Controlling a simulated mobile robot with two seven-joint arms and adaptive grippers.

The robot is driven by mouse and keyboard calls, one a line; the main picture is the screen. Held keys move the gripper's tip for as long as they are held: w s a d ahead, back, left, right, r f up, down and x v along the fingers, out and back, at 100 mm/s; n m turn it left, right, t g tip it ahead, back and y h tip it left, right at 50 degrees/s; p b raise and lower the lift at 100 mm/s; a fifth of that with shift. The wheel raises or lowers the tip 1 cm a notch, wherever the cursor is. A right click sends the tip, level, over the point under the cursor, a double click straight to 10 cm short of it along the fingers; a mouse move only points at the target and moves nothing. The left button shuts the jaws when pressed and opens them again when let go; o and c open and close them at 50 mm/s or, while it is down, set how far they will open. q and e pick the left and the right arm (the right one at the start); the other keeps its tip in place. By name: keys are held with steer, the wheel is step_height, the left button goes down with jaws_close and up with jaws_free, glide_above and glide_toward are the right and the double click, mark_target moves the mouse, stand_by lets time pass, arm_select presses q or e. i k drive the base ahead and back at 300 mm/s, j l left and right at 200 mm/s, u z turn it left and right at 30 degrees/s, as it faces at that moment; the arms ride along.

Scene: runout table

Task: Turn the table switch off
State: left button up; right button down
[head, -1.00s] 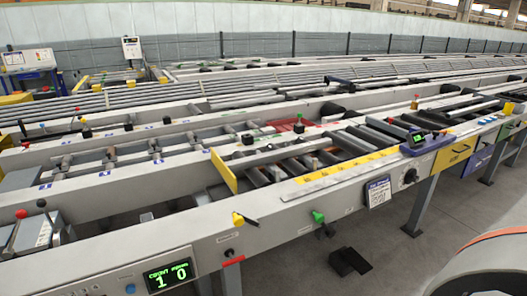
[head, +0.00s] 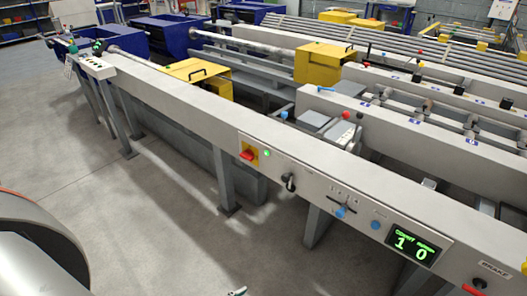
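A red rotary switch handle (head: 247,154) sits on a yellow plate on the front face of the long grey table beam (head: 180,112). A small green lamp (head: 267,153) glows just right of it. Further right on the same face is a black rotary knob (head: 290,183). I cannot read labels telling which of these is the table switch. Neither of my grippers can be made out. A small pale and teal tip (head: 237,291) shows at the bottom edge, too little to tell what it is.
Right along the beam are a blue-knobbed lever (head: 341,211), a blue button (head: 376,225), a green-lit counter display (head: 411,248) reading 1 0, and a red brake handle (head: 474,289). Table legs (head: 225,180) stand below. The grey floor (head: 130,220) in front is clear.

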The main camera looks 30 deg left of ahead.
mark_target(248, 155)
steer(key=u, duration=0.95)
